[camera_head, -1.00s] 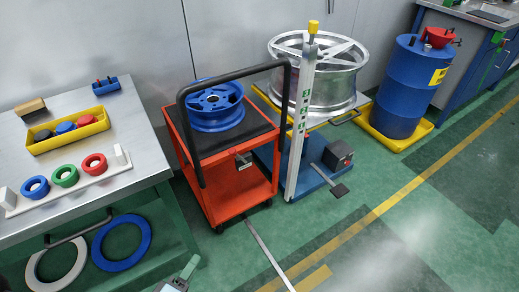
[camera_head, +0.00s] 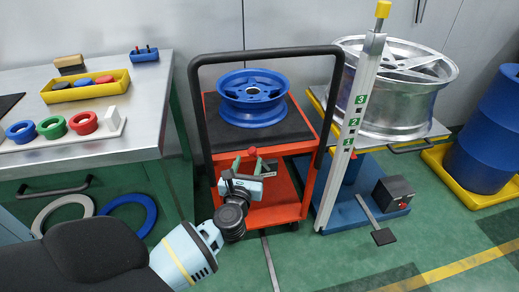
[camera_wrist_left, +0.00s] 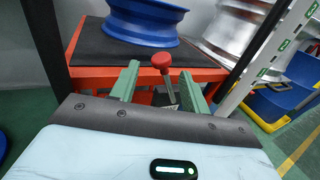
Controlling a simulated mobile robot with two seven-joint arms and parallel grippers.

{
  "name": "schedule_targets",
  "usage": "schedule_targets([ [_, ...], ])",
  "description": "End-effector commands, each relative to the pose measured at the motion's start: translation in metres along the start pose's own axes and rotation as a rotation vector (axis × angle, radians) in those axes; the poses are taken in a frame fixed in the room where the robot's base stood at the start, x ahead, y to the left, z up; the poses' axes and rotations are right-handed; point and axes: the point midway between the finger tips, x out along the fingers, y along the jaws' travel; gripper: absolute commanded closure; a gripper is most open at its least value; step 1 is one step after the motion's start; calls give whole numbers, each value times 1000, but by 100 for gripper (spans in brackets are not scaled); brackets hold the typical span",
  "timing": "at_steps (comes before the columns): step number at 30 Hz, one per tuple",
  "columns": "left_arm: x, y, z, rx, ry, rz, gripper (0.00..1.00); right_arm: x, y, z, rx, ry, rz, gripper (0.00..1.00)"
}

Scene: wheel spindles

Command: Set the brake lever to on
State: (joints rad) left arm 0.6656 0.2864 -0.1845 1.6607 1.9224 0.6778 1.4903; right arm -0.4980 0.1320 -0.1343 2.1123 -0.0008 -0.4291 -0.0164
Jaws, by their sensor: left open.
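The brake lever's red knob (camera_head: 253,152) shows at the near edge of the orange cart (camera_head: 230,214), between my gripper's fingers. In the left wrist view the red knob (camera_wrist_left: 161,61) sits on a short grey stem that leans slightly. My left gripper (camera_head: 249,164) is in front of the cart, with its green fingers open on either side of the lever. In the left wrist view the left gripper's fingers (camera_wrist_left: 158,82) are apart, with gaps to the stem. The lever's base and any on or off marking are hidden or too small to read. My right gripper is not in view.
A blue wheel (camera_head: 253,98) lies on the cart's black mat under a tall black handle (camera_head: 196,110). A numbered white post (camera_head: 350,130) and a lift with a silver wheel (camera_head: 397,85) stand to the right. A workbench (camera_head: 150,85) is at left.

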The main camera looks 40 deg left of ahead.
Motion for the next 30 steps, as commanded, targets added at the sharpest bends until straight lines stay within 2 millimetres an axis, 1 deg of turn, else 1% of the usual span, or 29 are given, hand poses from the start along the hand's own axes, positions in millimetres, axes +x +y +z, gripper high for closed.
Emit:
schedule_targets([
  [5, 18, 0, 0, 3, -2, -1, 54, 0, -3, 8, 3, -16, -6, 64],
  [12, 54, 0, 0, 5, -2, -1, 54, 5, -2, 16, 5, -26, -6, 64],
  [16, 68, -1, -1, 4, -1, -3, 54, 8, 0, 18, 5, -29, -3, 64],
  [21, 76, -1, 0, 5, -1, -3, 54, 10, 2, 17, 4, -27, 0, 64],
  [29, 76, 0, 0, 4, -1, -2, 54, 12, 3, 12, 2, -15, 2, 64],
  [30, 76, 0, 0, 4, -1, -2, 59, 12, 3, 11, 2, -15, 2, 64],
])
